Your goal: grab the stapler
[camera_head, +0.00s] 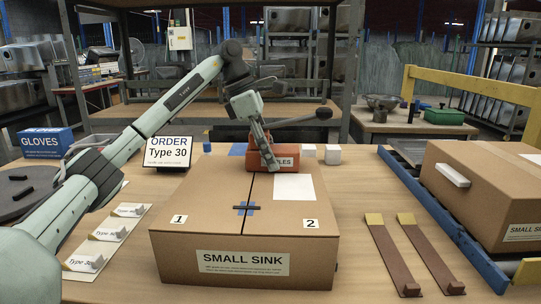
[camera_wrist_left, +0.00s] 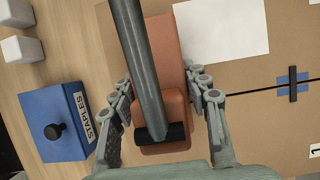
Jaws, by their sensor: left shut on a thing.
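The stapler has an orange-red body (camera_head: 260,160) and a long dark lever (camera_head: 300,120) with a rounded black end. It is at the back edge of the large cardboard box in the head view. In the left wrist view its orange body (camera_wrist_left: 165,45) and grey lever (camera_wrist_left: 140,65) run between the fingers. My left gripper (camera_head: 268,150) reaches down over it from the left. In the left wrist view the gripper's fingers (camera_wrist_left: 160,110) are on both sides of the stapler, shut on it. The fingers hide part of its front label. My right gripper is not in view.
The SMALL SINK box (camera_head: 180,240) fills the middle of the table. A blue STAPLES box (camera_wrist_left: 62,125) with a black knob is beside the stapler. White cubes (camera_head: 333,154) stand behind. An ORDER sign (camera_head: 167,152) is left; brown strips (camera_head: 390,255) and another carton (camera_head: 485,190) are right.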

